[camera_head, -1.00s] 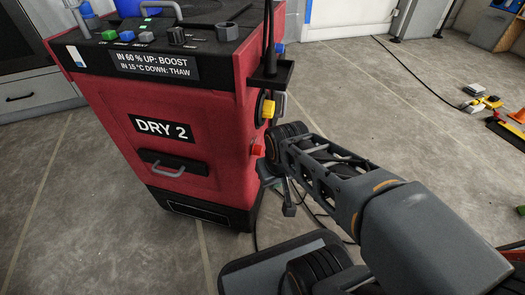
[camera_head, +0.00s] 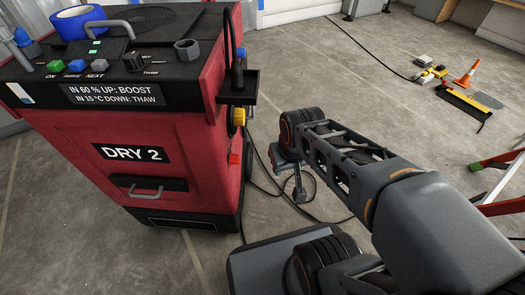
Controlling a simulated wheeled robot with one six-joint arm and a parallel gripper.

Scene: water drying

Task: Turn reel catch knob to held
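A red dryer cabinet (camera_head: 85,190) labelled DRY 2 stands at the left. On its right side are a yellow knob (camera_head: 238,116) under a small black bracket shelf (camera_head: 238,84), and a red knob (camera_head: 233,158) lower down. I cannot read a label on either, so I cannot tell which is the reel catch knob. My arm reaches in from the lower right. My gripper (camera_head: 298,192) hangs below the wrist, to the right of the cabinet and apart from both knobs. It is small and partly hidden, so its opening cannot be told.
The cabinet's top panel carries buttons, a dial (camera_head: 131,59), a grey handle and a blue tape roll (camera_head: 80,22). Dark cables lie on the floor behind my gripper.

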